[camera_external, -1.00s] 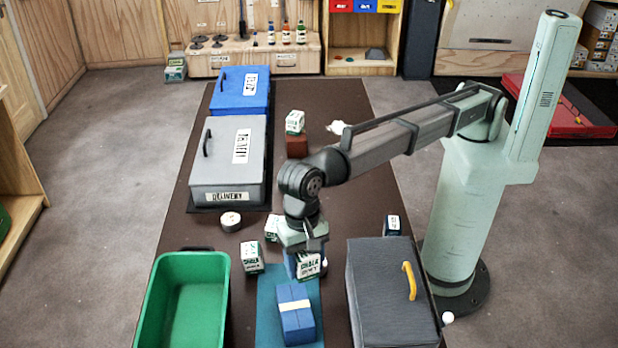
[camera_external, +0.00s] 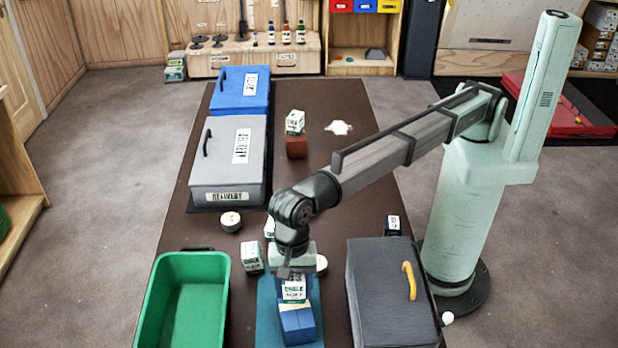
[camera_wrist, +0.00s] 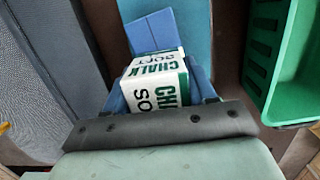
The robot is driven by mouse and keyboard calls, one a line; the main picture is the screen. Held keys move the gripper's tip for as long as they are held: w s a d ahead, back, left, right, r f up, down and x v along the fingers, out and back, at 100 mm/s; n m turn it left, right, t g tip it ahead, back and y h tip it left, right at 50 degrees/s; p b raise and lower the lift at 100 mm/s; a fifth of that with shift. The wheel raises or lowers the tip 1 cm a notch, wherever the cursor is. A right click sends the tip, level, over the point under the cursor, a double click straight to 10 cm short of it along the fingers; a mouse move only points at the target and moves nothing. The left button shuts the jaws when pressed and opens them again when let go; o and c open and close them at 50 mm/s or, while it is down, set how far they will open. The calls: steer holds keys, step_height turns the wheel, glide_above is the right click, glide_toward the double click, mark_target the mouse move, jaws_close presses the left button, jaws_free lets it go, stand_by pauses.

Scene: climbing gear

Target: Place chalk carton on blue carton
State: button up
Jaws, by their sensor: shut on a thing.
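A white and green chalk carton (camera_external: 293,292) is in my gripper (camera_external: 293,280), which is shut on it. The blue carton (camera_external: 298,328) lies on the teal mat (camera_external: 268,325), directly below and partly covered by the chalk carton. In the wrist view the chalk carton (camera_wrist: 150,82) fills the middle between my fingers, and a part of the blue carton (camera_wrist: 152,31) shows beyond it. The chalk carton looks roughly level. I cannot tell whether it touches the blue carton's top or hangs just above it.
A green bin (camera_external: 190,300) stands left and a dark grey case (camera_external: 390,300) right. Another chalk carton (camera_external: 251,257) and a tape roll (camera_external: 231,221) stand near the mat. Another carton sits on a red-brown block (camera_external: 296,147) farther back. Grey (camera_external: 225,180) and blue (camera_external: 240,90) boxes line the left.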

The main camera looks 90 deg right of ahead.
mark_target(294, 297)
steer(key=shift+f, duration=2.1)
steer(key=shift+f, duration=0.15)
steer(key=o, duration=1.1)
steer(key=r, duration=0.4)
steer(key=d+r, duration=0.1)
steer(key=r, duration=0.7)
steer(key=shift+d+r, duration=0.1)
steer(key=shift+d, duration=0.3)
steer(key=shift+o, duration=0.4)
